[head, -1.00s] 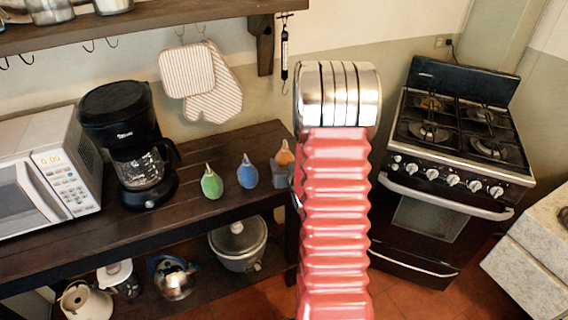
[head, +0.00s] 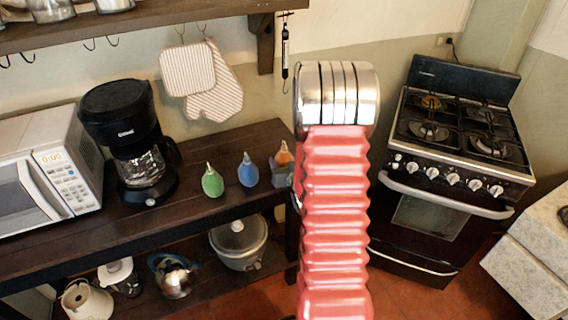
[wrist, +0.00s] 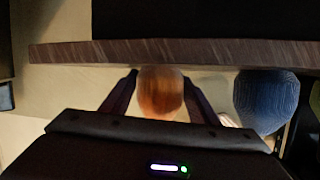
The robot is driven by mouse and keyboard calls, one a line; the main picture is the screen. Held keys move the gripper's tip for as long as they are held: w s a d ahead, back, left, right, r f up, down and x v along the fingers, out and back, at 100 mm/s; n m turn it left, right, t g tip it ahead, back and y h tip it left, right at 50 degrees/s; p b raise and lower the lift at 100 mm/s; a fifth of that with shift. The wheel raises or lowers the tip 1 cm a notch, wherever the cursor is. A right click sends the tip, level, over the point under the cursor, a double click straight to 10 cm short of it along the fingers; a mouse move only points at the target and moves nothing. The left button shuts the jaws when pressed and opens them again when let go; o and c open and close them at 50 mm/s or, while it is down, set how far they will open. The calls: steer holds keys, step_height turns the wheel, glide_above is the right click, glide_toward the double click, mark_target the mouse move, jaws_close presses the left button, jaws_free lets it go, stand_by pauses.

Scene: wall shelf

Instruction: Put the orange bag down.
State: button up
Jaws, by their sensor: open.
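The orange bag (head: 284,152) stands upright on the wooden counter, at the right end of a row of small bags, close to my red arm. In the wrist view the orange bag (wrist: 161,95) is between the two dark fingers of my gripper (wrist: 160,77). The gripper is open, with one finger on each side of the bag. In the head view my gripper (head: 282,174) is a small grey shape at the bag's lower part, partly hidden by my arm. The bag's base is hidden there.
A blue bag (head: 247,170) stands just left of the orange one, with a green bag (head: 212,181) further left. The blue bag (wrist: 266,100) is close beside the gripper in the wrist view. A coffee maker (head: 128,140) and microwave (head: 50,170) stand left on the counter (head: 235,213).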

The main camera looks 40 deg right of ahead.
steer(key=shift+s+d+f, duration=0.1)
steer(key=shift+s+f, duration=0.2)
steer(key=shift+f, duration=0.05)
steer(key=shift+r, duration=0.25)
steer(key=shift+s+r, duration=0.15)
steer(key=shift+r, duration=0.1)
steer(key=v, duration=1.1)
steer(key=shift+a+r, duration=0.3)
steer(key=shift+r, duration=0.1)
